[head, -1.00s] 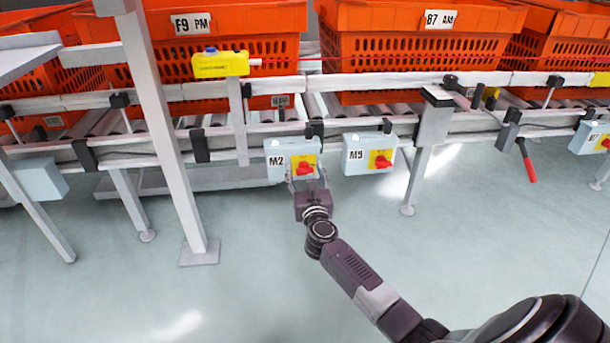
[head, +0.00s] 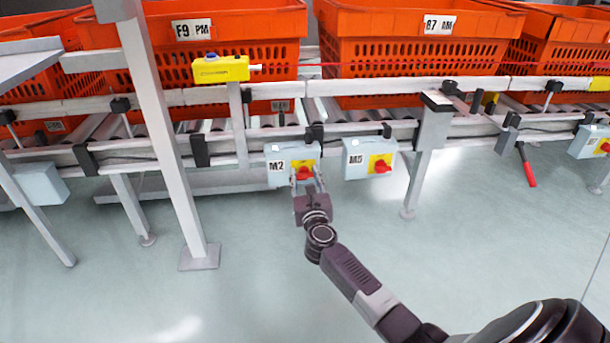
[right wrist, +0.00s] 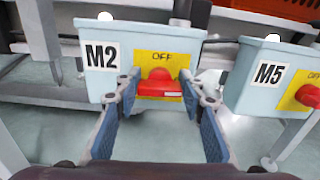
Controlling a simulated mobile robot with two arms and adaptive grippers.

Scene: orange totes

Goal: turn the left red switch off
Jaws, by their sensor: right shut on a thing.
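The left red switch (head: 303,173) sits on a yellow plate on the grey-blue box marked M2 (head: 279,178). In the right wrist view the red switch (right wrist: 160,82) shows its broad handle lying level, below the word OFF. My right gripper (head: 308,186) has come up from below and in front. In the right wrist view its blue-padded fingers (right wrist: 158,112) stand on both sides of the handle, shut on it. The exact contact at the pads is hard to see. My left gripper is out of view.
A similar box marked M5 (head: 357,168) with its own red switch (head: 381,167) hangs close to the right. Orange totes (head: 395,52) stand on the roller conveyor above. A grey post (head: 168,150) stands at left. The floor below is clear.

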